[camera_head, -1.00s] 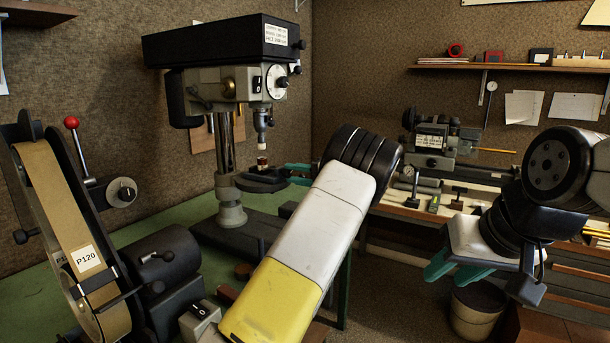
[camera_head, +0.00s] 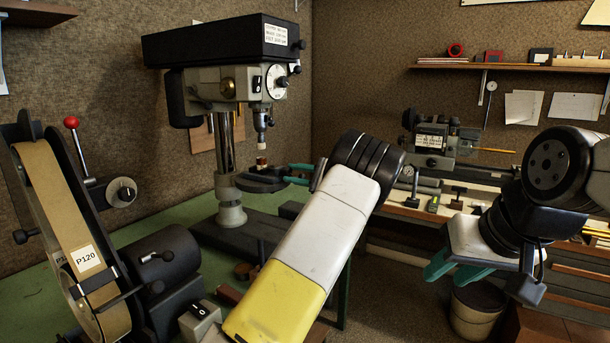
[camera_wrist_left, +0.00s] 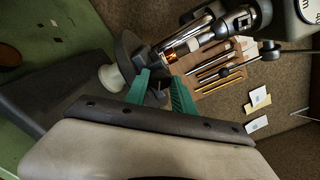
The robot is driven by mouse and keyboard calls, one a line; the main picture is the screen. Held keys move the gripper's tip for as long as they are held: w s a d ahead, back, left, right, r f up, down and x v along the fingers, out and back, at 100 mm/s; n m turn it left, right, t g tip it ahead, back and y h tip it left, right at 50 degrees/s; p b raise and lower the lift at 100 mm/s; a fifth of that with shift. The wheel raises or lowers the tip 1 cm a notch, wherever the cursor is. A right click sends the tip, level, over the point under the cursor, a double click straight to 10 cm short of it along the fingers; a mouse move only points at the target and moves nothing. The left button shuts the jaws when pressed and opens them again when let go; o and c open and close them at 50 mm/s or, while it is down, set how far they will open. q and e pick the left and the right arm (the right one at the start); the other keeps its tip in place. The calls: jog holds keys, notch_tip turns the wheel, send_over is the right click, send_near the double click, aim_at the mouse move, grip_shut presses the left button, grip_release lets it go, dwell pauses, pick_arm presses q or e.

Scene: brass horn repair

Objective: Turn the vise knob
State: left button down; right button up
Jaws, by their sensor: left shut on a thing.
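A dark vise (camera_head: 258,184) sits on the drill press table, under the chuck. My left gripper (camera_head: 289,174) reaches it from the right, its green fingers shut on a small dark part at the vise's near end, which I take to be the vise knob. In the left wrist view the fingers (camera_wrist_left: 160,78) close around that dark knob (camera_wrist_left: 157,94), which is mostly hidden between them. My right gripper (camera_head: 450,275) hangs at the right, away from the vise, its green fingers apart and empty.
The drill press (camera_head: 225,85) stands on the green bench, with a belt sander (camera_head: 60,220) at the left front. A small lathe (camera_head: 440,140) and tools stand on the bench at the back right. A bin (camera_head: 478,312) is on the floor below my right gripper.

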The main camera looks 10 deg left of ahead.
pick_arm(q)
jog(key=shift+m, duration=0.7)
jog(key=shift+f, duration=0.1)
jog(key=c, duration=1.1)
grip_release()
jog(key=shift+o, duration=0.2)
jog(key=v, duration=0.8)
jog(key=shift+a, duration=0.1)
